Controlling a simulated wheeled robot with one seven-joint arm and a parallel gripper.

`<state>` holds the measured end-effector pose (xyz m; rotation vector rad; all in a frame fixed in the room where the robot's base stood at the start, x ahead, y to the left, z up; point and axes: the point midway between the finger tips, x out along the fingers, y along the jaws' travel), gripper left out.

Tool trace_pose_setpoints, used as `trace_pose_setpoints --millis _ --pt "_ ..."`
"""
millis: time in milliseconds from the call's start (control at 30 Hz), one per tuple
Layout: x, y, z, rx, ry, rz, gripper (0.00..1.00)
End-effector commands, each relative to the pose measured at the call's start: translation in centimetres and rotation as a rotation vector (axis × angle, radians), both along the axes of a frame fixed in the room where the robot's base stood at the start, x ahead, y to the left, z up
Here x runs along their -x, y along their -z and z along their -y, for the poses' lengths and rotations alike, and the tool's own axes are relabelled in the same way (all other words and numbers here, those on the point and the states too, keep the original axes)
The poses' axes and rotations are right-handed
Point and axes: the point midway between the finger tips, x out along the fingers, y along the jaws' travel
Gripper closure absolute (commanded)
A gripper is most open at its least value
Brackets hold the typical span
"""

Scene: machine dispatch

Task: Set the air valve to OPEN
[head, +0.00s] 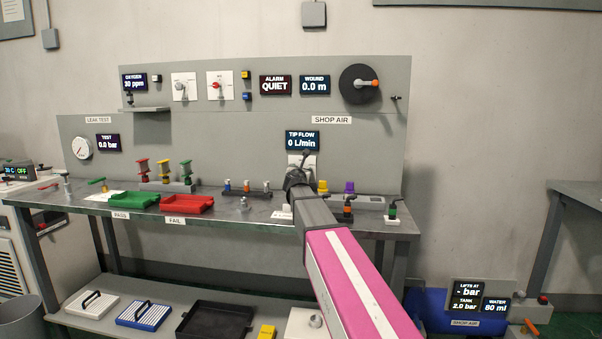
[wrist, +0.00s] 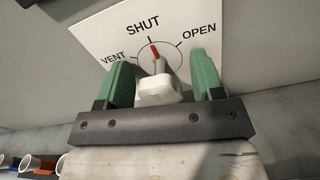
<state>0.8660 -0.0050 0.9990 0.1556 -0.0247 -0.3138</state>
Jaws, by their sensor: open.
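The air valve is a white plate (wrist: 125,40) marked VENT, SHUT and OPEN, with a white handle (wrist: 158,90) and a red pointer (wrist: 155,52). The pointer is at SHUT. In the wrist view my gripper (wrist: 164,76) is open, with one green finger on each side of the handle. A gap shows on both sides, so the fingers do not grip it. In the head view the plate (head: 309,161) is on the back panel below the TIP FLOW display (head: 303,140), which reads 0 L/min. My gripper (head: 299,172) is in front of it and hides most of it.
A green tray (head: 133,200) and a red tray (head: 187,204) lie on the bench to the left. Small fittings (head: 247,188) stand left of my arm. Yellow and purple-topped pieces (head: 349,188) stand close on its right.

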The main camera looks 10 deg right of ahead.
Motion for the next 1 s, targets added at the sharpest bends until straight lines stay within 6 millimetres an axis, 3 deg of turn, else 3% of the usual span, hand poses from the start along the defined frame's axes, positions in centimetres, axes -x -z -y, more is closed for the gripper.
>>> trace_pose_setpoints --millis 100,167,267,667,1000 --pt "0.06 0.01 -0.02 0.000 0.000 0.000 0.39" --pt "0.06 0.01 -0.02 0.000 0.000 0.000 0.55" --pt "0.06 0.01 -0.03 0.000 0.000 0.000 0.88" --pt "0.08 0.01 -0.03 -0.044 0.000 0.014 0.88" --pt "0.08 0.01 -0.04 -0.265 0.000 0.086 0.88"
